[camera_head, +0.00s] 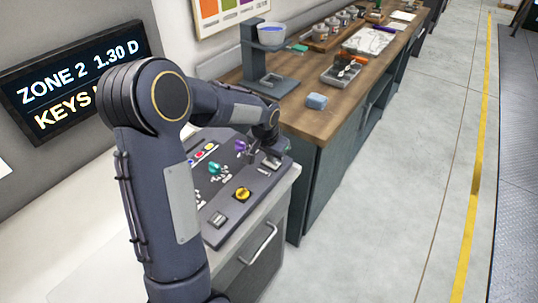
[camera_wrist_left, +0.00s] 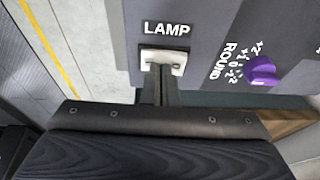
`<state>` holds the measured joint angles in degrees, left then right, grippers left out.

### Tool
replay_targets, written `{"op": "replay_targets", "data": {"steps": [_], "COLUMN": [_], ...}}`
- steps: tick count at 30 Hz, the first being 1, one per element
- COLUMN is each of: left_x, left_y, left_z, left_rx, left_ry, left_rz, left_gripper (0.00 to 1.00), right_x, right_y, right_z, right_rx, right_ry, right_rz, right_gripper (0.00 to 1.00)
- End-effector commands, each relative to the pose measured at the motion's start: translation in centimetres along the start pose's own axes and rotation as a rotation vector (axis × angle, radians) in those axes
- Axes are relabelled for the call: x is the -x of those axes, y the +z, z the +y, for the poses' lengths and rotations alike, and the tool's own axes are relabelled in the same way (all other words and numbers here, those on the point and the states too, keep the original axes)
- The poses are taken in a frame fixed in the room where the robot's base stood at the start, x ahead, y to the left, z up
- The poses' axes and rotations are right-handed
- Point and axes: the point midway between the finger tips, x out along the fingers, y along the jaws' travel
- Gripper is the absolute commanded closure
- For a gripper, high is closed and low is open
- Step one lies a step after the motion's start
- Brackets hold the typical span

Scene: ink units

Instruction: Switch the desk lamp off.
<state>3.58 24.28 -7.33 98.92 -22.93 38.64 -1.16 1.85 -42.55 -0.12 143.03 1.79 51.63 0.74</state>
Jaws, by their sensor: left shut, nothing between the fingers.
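The lamp switch (camera_wrist_left: 176,56) is a pale plate under the word LAMP on the dark control panel (camera_wrist_left: 205,30), seen in the left wrist view. My left gripper (camera_wrist_left: 159,76) is shut and empty, with its fingertips at the lower part of the switch. They overlap it in the picture; I cannot tell whether they press on it. In the head view my left gripper (camera_head: 270,157) is at the far right corner of the panel (camera_head: 229,222). The rocker's position is partly hidden by the fingers. I cannot make out a desk lamp.
A purple knob (camera_wrist_left: 262,70) marked ROUND sits beside the switch. The panel also carries a teal knob (camera_head: 215,168), a yellow knob (camera_head: 242,194) and a grey switch (camera_head: 217,219). The floor at right is clear.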

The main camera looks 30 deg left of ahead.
Motion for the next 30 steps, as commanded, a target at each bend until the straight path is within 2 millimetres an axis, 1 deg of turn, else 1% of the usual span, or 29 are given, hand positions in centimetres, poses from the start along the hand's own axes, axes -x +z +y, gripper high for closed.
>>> {"op": "replay_targets", "data": {"steps": [7, 11, 14, 16, 17, 19, 24, 27, 30], "left_x": [0.2, 1.4, 3.2, 4.9, 4.9, 6.4, 10.1, 11.8, 12.9], "left_y": [-0.1, -0.5, -1.1, -1.7, -1.5, -1.4, -1.4, -1.3, -1.3], "left_z": [-0.1, -0.1, -0.1, -0.1, -0.1, -0.1, -0.1, -0.1, -0.1], "left_rx": [0.001, 0.001, 0.0, 0.001, 0.001, 0.001, 0.0, 0.0, 0.0], "left_ry": [-0.002, -0.001, -0.001, 0.0, -0.001, -0.001, -0.002, -0.001, -0.001], "left_rz": [0.002, 0.003, 0.004, 0.003, 0.007, 0.009, 0.007, 0.006, 0.004], "left_gripper": [1.0, 1.0, 1.0, 1.0, 1.0, 1.0, 1.0, 1.0, 1.0], "right_x": [0.1, 0.9, 2.0, 3.0, 2.3, 1.7, 1.2, 1.1, 1.1], "right_y": [0.0, -0.4, -1.0, -1.5, -1.2, -0.8, -0.6, -0.6, -0.5], "right_z": [-0.1, -0.4, -0.9, -1.4, -1.0, -0.8, -0.6, -0.5, -0.5], "right_rx": [0.0, 0.0, 0.0, 0.0, 0.0, 0.0, 0.0, 0.0, 0.0], "right_ry": [0.0, 0.0, 0.0, 0.0, 0.0, 0.0, 0.0, 0.0, 0.0], "right_rz": [0.0, 0.0, 0.0, 0.0, 0.001, 0.0, -0.001, 0.0, 0.0], "right_gripper": [0.73, 0.73, 0.73, 0.73, 0.73, 0.73, 0.73, 0.73, 0.73]}}
